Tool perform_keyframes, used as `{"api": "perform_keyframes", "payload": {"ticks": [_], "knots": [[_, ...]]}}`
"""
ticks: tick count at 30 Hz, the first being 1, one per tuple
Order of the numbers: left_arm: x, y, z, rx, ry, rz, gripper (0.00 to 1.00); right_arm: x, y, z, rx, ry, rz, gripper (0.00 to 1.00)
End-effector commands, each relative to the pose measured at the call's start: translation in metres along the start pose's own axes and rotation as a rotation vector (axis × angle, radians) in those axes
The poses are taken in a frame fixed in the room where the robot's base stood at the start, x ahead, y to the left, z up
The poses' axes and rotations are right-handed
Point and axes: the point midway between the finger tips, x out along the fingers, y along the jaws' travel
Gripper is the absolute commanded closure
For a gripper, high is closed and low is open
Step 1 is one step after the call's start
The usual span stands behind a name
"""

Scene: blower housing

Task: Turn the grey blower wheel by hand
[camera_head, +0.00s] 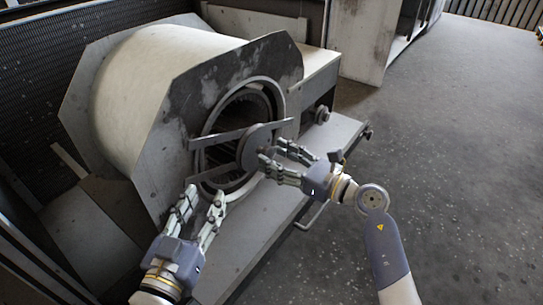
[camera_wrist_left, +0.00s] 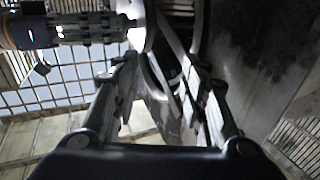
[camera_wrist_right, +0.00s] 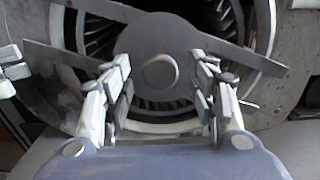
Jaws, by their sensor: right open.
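The blower wheel (camera_wrist_right: 100,45) is a dark ring of vanes inside the round opening of the housing (camera_head: 165,95). A grey disc (camera_wrist_right: 150,36) with a raised hub sits on a flat crossbar (camera_wrist_right: 70,60) in front of the opening and hides the wheel's middle. My right gripper (camera_head: 270,151) is open with its fingers toward the disc. In the right wrist view its fingertips (camera_wrist_right: 160,62) are on either side of the hub; contact cannot be told. My left gripper (camera_head: 205,192) is open and empty, below and left of the opening.
A grey base ledge (camera_head: 250,225) runs below the opening, with a handle (camera_head: 310,216) on its side. A knob (camera_head: 321,114) sticks out right of the housing. A cabinet (camera_head: 357,35) stands behind. The floor (camera_head: 450,130) at the right is clear.

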Motion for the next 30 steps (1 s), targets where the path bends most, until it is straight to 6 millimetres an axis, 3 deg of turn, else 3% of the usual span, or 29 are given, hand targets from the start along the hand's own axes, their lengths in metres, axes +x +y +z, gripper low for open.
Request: {"api": "perform_keyframes", "payload": {"ticks": [6, 14, 17, 21, 30], "knots": [[0.001, 0.002, -0.013, -0.001, 0.067, 0.004, 0.60, 0.018, 0.000, 0.000, 0.000, -0.001, 0.000, 0.47], [0.001, 0.002, -0.015, -0.002, 0.073, 0.004, 0.60, 0.019, 0.000, 0.000, -0.001, 0.000, 0.000, 0.47], [0.001, 0.002, -0.015, -0.002, 0.073, 0.004, 0.60, 0.018, 0.000, 0.000, 0.000, 0.000, 0.000, 0.65], [0.001, 0.002, -0.015, -0.001, 0.073, 0.004, 0.60, 0.018, 0.000, 0.000, 0.000, 0.000, 0.000, 0.97], [0.001, 0.002, -0.012, -0.001, 0.051, 0.003, 0.60, 0.018, 0.000, 0.001, 0.011, 0.000, -0.001, 1.00]]}}
